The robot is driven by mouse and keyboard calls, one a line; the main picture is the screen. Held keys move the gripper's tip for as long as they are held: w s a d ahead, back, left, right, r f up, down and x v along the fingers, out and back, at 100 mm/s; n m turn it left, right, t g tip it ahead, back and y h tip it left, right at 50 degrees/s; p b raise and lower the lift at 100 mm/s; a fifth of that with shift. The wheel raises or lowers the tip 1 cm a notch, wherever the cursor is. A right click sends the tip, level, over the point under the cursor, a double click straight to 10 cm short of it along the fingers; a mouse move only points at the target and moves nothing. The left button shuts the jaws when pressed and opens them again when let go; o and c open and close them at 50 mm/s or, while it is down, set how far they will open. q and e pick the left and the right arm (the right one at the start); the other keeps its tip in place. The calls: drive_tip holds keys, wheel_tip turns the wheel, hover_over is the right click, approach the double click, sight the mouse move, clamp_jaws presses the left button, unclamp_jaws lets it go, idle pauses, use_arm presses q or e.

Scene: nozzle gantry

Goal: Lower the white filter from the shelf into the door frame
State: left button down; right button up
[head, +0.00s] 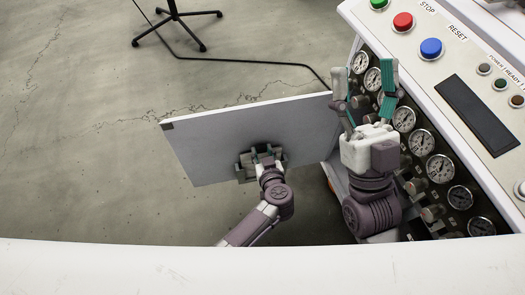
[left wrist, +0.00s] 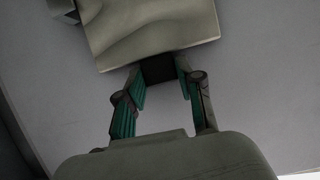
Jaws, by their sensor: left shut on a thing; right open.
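A flat white door panel (head: 215,135) stands open, out to the left of the machine in the head view. My left gripper (head: 262,153) is at the grey handle on its face. In the left wrist view its green-padded fingers (left wrist: 158,80) are shut on the dark stem of the handle (left wrist: 150,25), with the broad grey-beige part of the handle beyond. My right gripper (head: 364,78) is open and empty, fingers pointing up, in front of the gauge panel. I cannot make out the white filter, the shelf or the inside of the door frame.
The machine's sloped console (head: 425,50) has red, blue and green buttons. Several round gauges (head: 421,142) and knobs line its side close to my right gripper. A black stand base (head: 175,22) and a cable lie on the cracked concrete floor, which is clear at left.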

sight(260, 121)
use_arm(q)
drive_tip(key=c, duration=0.7)
unclamp_jaws()
drive_tip(key=shift+o, duration=0.2)
wheel_tip(260, 121, up, 11)
drive_tip(key=shift+f+p, duration=0.15)
drive_tip(key=shift+p, duration=0.85)
drive_tip(key=shift+r, duration=0.8)
drive_tip(key=b, duration=0.3)
drive_tip(key=shift+w+f, duration=0.1)
drive_tip(key=shift+f, duration=0.15)
drive_tip(key=shift+r, duration=0.55)
drive_tip(key=shift+r+p, duration=0.15)
drive_tip(key=shift+p, duration=0.45)
